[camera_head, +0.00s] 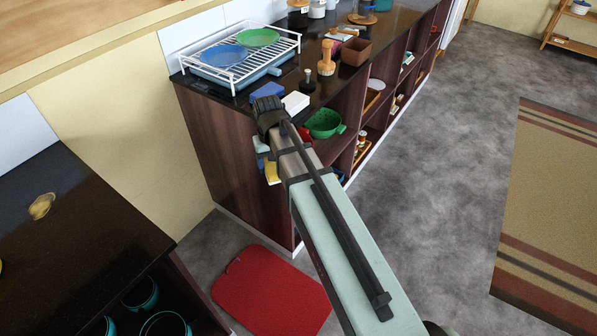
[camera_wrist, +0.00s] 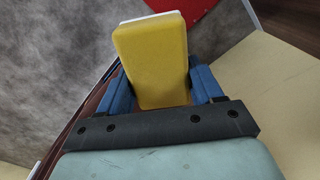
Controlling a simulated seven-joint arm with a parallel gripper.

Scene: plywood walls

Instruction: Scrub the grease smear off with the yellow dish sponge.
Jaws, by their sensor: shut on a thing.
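The yellow dish sponge (camera_wrist: 152,62) is held between the two blue fingers of my gripper (camera_wrist: 162,84) in the wrist view, with a pale layer along its far edge. In the head view my gripper (camera_head: 265,156) hangs in front of the end panel of the far counter, with the sponge (camera_head: 272,173) below the fingers. The grease smear (camera_head: 41,206) is a yellowish-brown patch on the dark left counter (camera_head: 95,220). The sponge is apart from it, well to its right.
The far counter holds a white dish rack (camera_head: 240,58), a white block (camera_head: 295,102), a pepper mill (camera_head: 326,62) and a brown box (camera_head: 356,50). A red mat (camera_head: 268,292) lies on the floor between the counters. The left counter is bare around the smear.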

